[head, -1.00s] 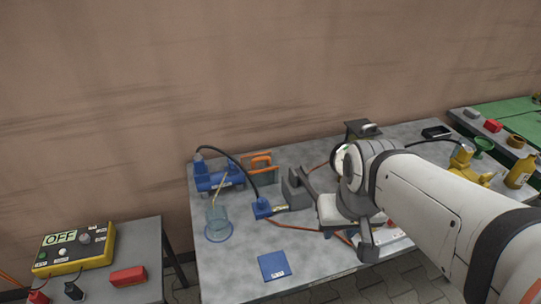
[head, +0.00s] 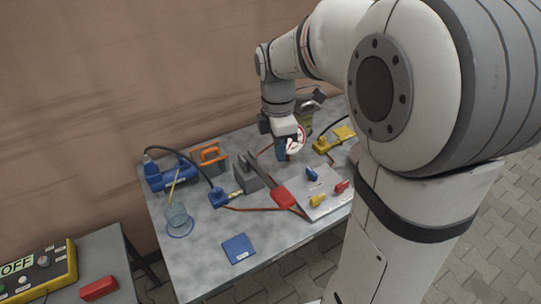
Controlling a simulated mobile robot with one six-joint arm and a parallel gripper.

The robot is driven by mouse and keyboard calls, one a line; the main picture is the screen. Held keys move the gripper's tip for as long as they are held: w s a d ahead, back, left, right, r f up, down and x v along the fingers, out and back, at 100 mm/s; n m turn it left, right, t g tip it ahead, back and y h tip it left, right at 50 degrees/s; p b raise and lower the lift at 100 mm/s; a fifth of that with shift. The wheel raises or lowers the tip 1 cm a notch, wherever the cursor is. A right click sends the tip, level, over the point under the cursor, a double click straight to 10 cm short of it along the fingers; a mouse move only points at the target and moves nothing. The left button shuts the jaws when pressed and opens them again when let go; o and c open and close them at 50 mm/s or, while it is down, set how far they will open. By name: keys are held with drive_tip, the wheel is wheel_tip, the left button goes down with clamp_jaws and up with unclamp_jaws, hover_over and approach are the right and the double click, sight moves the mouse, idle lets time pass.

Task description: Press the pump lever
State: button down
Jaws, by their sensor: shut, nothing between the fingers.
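A dark lever bar (head: 264,175) slopes from a grey block (head: 246,181) down to a red grip (head: 285,198), in the middle of the metal table; I take it for the pump lever. My gripper (head: 282,151) points down behind and to the right of this lever, near a round white gauge (head: 296,141). It appears apart from the lever and its red grip. Its fingers are small and dark in the head view; they look closed with nothing held. Whether they touch the gauge cannot be told.
A grey plate (head: 326,204) with blue, yellow and red handles lies right of the red grip. Hoses cross the table.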

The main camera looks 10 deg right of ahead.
sight(282, 195)
drive_tip(key=w+n, duration=0.2)
drive_tip(key=n, duration=0.1)
drive_tip(key=shift+d+g, duration=0.1)
drive_tip(key=shift+g, duration=0.2)
drive_tip(key=f, duration=0.4)
drive_tip(key=s+f+p, duration=0.1)
drive_tip(key=f, duration=0.8)
drive_tip(key=shift+s+d+f+p, duration=0.3)
drive_tip(key=shift+s+f+p, duration=0.1)
drive_tip(key=shift+f, duration=0.1)
